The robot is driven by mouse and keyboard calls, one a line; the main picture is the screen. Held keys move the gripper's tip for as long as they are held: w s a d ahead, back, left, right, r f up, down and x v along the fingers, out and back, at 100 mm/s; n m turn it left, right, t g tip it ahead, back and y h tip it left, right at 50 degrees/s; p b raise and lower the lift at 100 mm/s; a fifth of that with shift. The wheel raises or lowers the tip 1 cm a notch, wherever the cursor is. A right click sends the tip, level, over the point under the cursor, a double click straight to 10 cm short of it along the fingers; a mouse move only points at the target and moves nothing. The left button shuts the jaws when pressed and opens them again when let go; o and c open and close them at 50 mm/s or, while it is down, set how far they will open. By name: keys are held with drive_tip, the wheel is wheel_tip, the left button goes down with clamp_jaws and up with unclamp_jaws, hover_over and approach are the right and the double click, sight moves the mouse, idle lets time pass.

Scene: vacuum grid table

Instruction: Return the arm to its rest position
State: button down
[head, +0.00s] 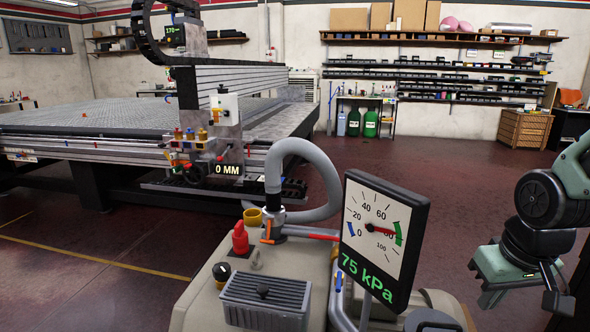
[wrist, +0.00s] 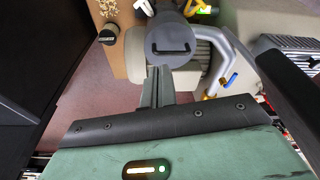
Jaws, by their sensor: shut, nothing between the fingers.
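My arm is at the right edge of the head view, in green and black, folded to the right of the pump unit. My gripper (wrist: 160,78) shows in the wrist view as two narrow grey fingers together, with nothing between them. Its green housing with a lit strip fills the bottom of that view. In the head view I cannot make out the fingertips clearly. The gauge (head: 375,235) stands to the left of my arm, apart from it, and reads 75 kPa.
The beige pump unit (head: 205,305) stands in front, with a red knob (head: 240,238), a grey hose (head: 318,170) and a grey ribbed block (head: 265,298). The grid table (head: 90,118) with its gantry is at the back left. Red floor (head: 450,185) is open behind the gauge.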

drive_tip(key=s+a+r+n+g+p, duration=0.1)
drive_tip(key=s+a+r+n+p, duration=0.2)
drive_tip(key=s+a+r+p, duration=0.3)
drive_tip(key=s+a+r+n+g+p, duration=0.1)
drive_tip(key=s+a+r+n+p, duration=0.3)
drive_tip(key=s+a+r, duration=0.3)
drive_tip(key=s+a+p, duration=0.1)
drive_tip(key=s+a, duration=0.1)
drive_tip(key=a, duration=0.3)
drive_tip(key=shift+s+r+y+p, duration=0.2)
drive_tip(key=shift+s+y+p, duration=0.05)
drive_tip(key=shift+y+p, duration=0.1)
